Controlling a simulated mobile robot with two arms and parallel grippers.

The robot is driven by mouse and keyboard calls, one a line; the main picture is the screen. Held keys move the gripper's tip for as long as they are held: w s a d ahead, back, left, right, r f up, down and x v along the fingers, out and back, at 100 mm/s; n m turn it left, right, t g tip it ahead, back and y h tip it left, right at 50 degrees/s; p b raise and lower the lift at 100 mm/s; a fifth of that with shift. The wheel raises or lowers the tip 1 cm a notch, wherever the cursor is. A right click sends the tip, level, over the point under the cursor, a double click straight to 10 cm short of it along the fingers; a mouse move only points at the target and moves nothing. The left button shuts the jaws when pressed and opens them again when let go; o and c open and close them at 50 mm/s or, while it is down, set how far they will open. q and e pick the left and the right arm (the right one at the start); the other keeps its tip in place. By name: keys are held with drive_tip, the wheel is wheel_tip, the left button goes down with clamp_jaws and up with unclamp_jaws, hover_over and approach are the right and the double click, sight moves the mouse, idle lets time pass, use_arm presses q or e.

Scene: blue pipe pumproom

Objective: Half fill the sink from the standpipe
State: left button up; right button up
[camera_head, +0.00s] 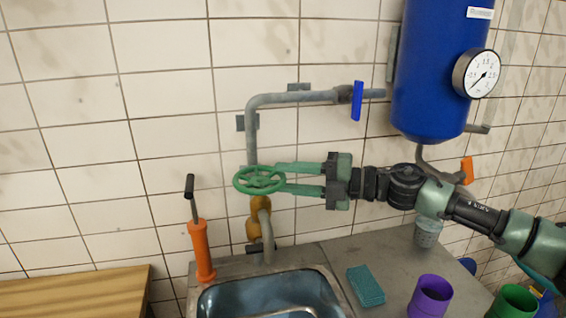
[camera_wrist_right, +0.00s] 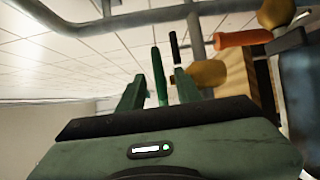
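The standpipe (camera_head: 252,147) is a grey pipe on the tiled wall, with a brass valve body (camera_head: 254,228) and a green handwheel (camera_head: 259,180). Its lower end comes down behind the sink (camera_head: 198,302), whose basin looks bluish; I cannot tell the water level. My right gripper (camera_head: 281,178) reaches in from the right, with its fingers apart on either side of the wheel's right edge. In the right wrist view, the wheel (camera_wrist_right: 158,76) shows edge-on between the fingers, with gaps beside it. My left gripper is not in view.
A blue tank (camera_head: 430,75) with a gauge (camera_head: 477,74) hangs at right; a blue lever (camera_head: 357,100) is on the upper pipe. An orange hand pump (camera_head: 200,250) stands left of the sink. A teal sponge (camera_head: 366,286) and purple cup (camera_head: 430,296) are on the counter.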

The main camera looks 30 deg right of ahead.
drive_tip(key=shift+w+a+f, duration=0.1)
drive_tip(key=shift+w+a, duration=0.4)
clamp_jaws()
drive_tip(key=shift+p, duration=0.3)
drive_tip(key=shift+w+d+r+n+g+y+p, duration=0.1)
drive_tip(key=shift+w+r+n+g+y+p, duration=0.15)
drive_tip(key=shift+n+g+y+p, duration=0.3)
drive_tip(key=shift+w+n+g+y+p, duration=0.3)
drive_tip(key=shift+n+g+y, duration=0.3)
drive_tip(key=shift+g, duration=0.25)
drive_tip(key=shift+w+d+f+n+g+y, duration=0.15)
drive_tip(key=shift+n+g+y, duration=0.15)
drive_tip(key=shift+n+g, duration=0.3)
drive_tip(key=shift+w+a+f+n+g+y, duration=0.15)
drive_tip(key=shift+n+g+y, duration=0.15)
drive_tip(key=shift+g, duration=0.4)
drive_tip(key=shift+r, duration=0.1)
